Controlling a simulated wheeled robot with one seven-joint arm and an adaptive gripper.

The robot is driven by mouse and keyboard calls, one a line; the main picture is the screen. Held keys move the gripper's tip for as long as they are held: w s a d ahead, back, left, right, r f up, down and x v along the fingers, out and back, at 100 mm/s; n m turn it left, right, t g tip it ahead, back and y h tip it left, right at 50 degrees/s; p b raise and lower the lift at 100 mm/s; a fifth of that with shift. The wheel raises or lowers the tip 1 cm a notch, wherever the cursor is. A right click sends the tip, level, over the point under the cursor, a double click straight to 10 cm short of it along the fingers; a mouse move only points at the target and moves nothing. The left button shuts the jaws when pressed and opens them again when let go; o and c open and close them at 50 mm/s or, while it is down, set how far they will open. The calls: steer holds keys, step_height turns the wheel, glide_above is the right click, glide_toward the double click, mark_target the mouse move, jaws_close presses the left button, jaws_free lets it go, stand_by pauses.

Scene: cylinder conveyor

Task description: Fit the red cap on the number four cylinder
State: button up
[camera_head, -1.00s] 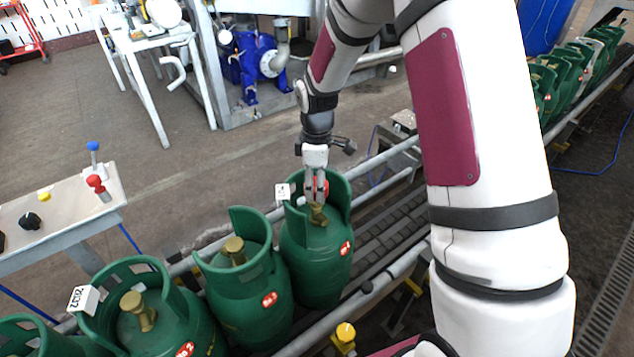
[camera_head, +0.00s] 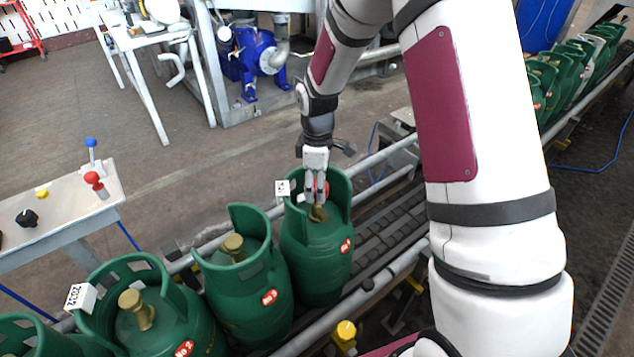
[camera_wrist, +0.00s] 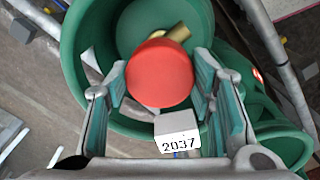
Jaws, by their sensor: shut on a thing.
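The number four cylinder (camera_head: 318,262) is green with a red label and stands at the right end of the near row. Its brass valve (camera_head: 318,213) shows inside the open collar, just below my gripper (camera_head: 315,198). My gripper is shut on the red cap (camera_head: 326,187), which is mostly hidden behind the fingers in the head view. In the wrist view the round red cap (camera_wrist: 160,73) sits between the fingertips, with the brass valve (camera_wrist: 178,33) partly behind it. The cap appears above the valve and off to its side; I cannot tell whether they touch.
The number three cylinder (camera_head: 245,295) stands close on the left, then number two (camera_head: 150,325). A white tag reading 2037 (camera_wrist: 178,143) is by the collar rim. Conveyor rails (camera_head: 385,270) run alongside. A table with coloured knobs (camera_head: 70,205) is at left.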

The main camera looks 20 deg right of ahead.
steer(key=shift+f+b, duration=0.75)
steer(key=shift+f, duration=0.75)
steer(key=o, duration=1)
steer(key=shift+o, duration=0.2)
steer(key=shift+r, duration=0.1)
step_height(320, 180, up, 12)
steer(key=shift+f, duration=0.1)
steer(key=s+r+m+t+p, duration=0.1)
steer(key=s+r+m+p, duration=0.15)
steer(key=s+r, duration=0.55)
steer(key=s+r+m+t+p, duration=0.1)
steer(key=s+r+m, duration=0.4)
steer(key=s, duration=0.7)
steer(key=s+r+m+t+p, duration=0.2)
steer(key=s+r+m, duration=0.3)
steer(key=s+r, duration=0.4)
steer(key=s+p, duration=0.1)
steer(key=s, duration=0.2)
steer(key=shift+r, duration=0.15)
